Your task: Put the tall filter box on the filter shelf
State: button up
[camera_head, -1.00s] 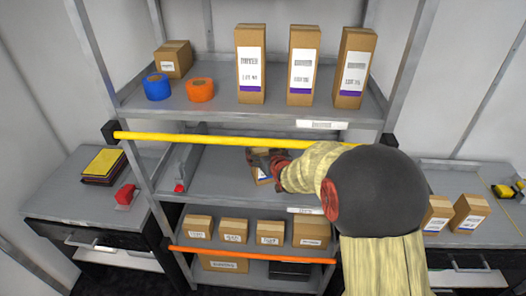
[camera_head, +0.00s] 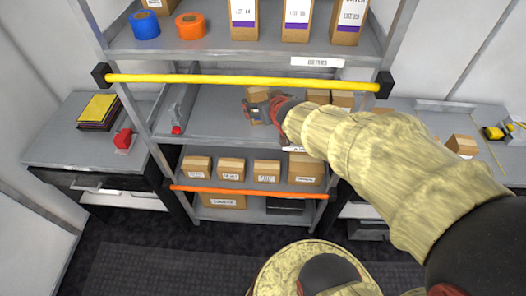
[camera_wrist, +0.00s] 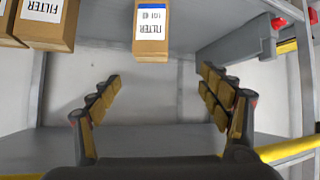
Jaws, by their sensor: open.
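A brown box with a blue-striped FILTER label (camera_wrist: 152,30) stands on the middle shelf (camera_head: 215,115), the filter shelf. In the wrist view it appears upside down, ahead of my fingers. Its top also shows in the head view (camera_head: 257,94), just beyond my gripper (camera_head: 262,108). My gripper, also in the wrist view (camera_wrist: 160,90), is open, with clear space between its fingers and the box apart from them.
Two more FILTER boxes (camera_wrist: 48,22) stand beside it, right of it in the head view. A yellow bar (camera_head: 240,80) crosses in front of the shelf. Tall purple-labelled boxes (camera_head: 297,15) stand above; small boxes (camera_head: 231,169) stand below. The shelf's left part is mostly clear.

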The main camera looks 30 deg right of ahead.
jog(key=s+a+r+n+g+y, duration=0.1)
jog(key=s+a+r+g, duration=0.1)
jog(key=s+a, duration=0.5)
jog(key=s+a+r+n+g+y, duration=0.1)
jog(key=s+a, duration=0.6)
jog(key=s, duration=0.8)
jog(key=shift+s+r+g+y, duration=0.15)
jog(key=shift+r+g+y, duration=0.45)
jog(key=shift+g, duration=0.6)
jog(key=shift+f+b, duration=0.65)
jog(key=shift+b, duration=0.1)
